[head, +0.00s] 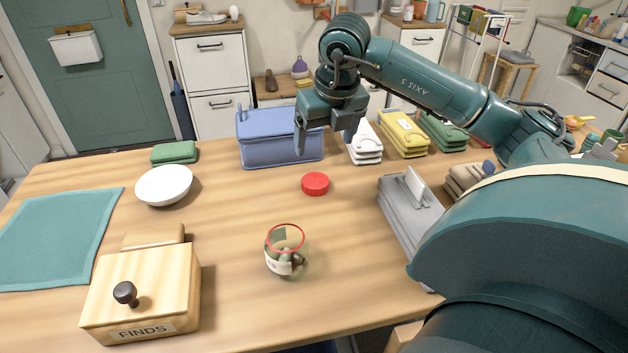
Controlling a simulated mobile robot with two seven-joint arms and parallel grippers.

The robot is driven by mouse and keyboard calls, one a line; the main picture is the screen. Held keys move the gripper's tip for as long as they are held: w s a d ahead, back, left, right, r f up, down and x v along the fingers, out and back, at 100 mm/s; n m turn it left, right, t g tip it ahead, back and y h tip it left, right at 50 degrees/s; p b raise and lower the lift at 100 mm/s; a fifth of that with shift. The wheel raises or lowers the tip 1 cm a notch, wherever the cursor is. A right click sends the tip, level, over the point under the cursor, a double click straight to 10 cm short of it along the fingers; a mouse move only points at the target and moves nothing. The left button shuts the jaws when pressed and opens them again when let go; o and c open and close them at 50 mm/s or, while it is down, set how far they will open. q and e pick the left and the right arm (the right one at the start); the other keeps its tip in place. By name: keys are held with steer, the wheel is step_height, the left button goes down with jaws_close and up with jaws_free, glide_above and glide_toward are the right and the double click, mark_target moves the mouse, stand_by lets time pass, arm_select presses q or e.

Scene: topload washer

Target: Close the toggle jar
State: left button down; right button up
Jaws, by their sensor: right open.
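A small clear glass jar (284,262) stands on the table near the front middle. It has a red ring (285,239) around its top, a pale label and a dark part low on its right side. Whether its lid is up or down is too small to tell. My right gripper (326,134) is open and empty, pointing down above the table, behind the jar and in front of the blue box. It touches nothing that I can make out. My left gripper is out of view.
A red round lid (315,183) lies behind the jar. A wooden FINDS box (150,290) and white bowl (164,185) stand left. A blue box (270,152) is behind, a grey box (405,222) right, partly hidden by my arm. The table around the jar is clear.

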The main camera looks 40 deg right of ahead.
glide_above(315, 180)
steer(key=s, duration=0.2)
steer(key=f, duration=0.7)
steer(key=shift+a+f, duration=0.25)
steer(key=p+x, duration=0.1)
steer(key=x, duration=0.4)
steer(key=shift+w, duration=0.1)
steer(key=shift+c, duration=0.3)
steer(key=c, duration=1)
step_height(315, 180, up, 10)
